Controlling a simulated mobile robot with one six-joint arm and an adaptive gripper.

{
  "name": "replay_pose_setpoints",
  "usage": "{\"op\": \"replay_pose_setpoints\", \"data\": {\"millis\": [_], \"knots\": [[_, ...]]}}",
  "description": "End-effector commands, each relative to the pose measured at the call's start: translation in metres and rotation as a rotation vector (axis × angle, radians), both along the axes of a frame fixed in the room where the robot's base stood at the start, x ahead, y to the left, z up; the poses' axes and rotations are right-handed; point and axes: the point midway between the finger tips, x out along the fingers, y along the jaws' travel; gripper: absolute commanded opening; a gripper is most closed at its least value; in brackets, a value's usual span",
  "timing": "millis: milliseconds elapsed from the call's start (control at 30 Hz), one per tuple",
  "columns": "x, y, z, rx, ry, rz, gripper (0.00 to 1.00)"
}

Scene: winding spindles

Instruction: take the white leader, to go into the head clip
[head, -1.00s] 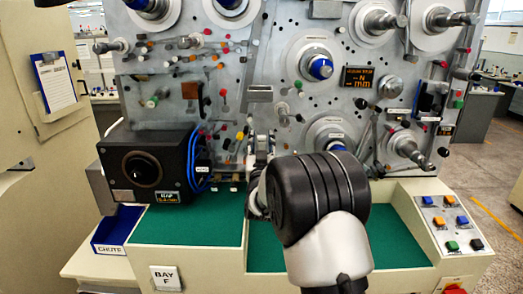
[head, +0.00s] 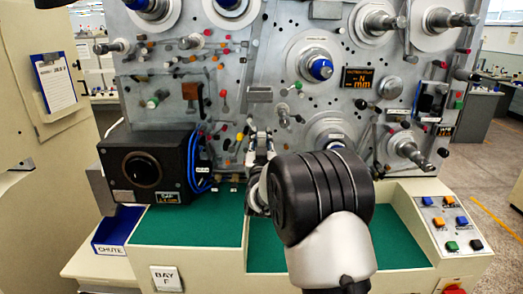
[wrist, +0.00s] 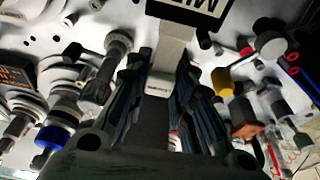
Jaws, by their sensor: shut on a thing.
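My gripper (wrist: 160,75) is shut on a pale strip, the white leader (wrist: 172,52), which runs between the two dark fingers in the wrist view. A small printed label lies on it close to the fingers. In the head view my gripper (head: 262,138) is at the lower middle of the grey machine panel, above the green deck. The leader is too small to make out there, and my wrist covers part of the area. I cannot tell which fitting is the head clip.
Pegs, rollers and spindles crowd the panel (head: 240,70) around my gripper. A black box (head: 145,165) with blue cables stands to the left. A button panel (head: 452,222) is at the right. The green deck (head: 190,225) is clear at the left front.

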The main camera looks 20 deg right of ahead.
Motion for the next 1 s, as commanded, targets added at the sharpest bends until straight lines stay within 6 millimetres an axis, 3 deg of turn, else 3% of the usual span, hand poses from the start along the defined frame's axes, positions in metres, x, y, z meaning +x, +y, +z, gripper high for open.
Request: {"op": "replay_pose_setpoints", "data": {"millis": [600, 1000], "knots": [[0.0, 0.0, 0.025, 0.001, -0.001, 0.0, 0.09], [-0.002, 0.001, 0.027, 0.0, -0.002, 0.0, 0.09]]}}
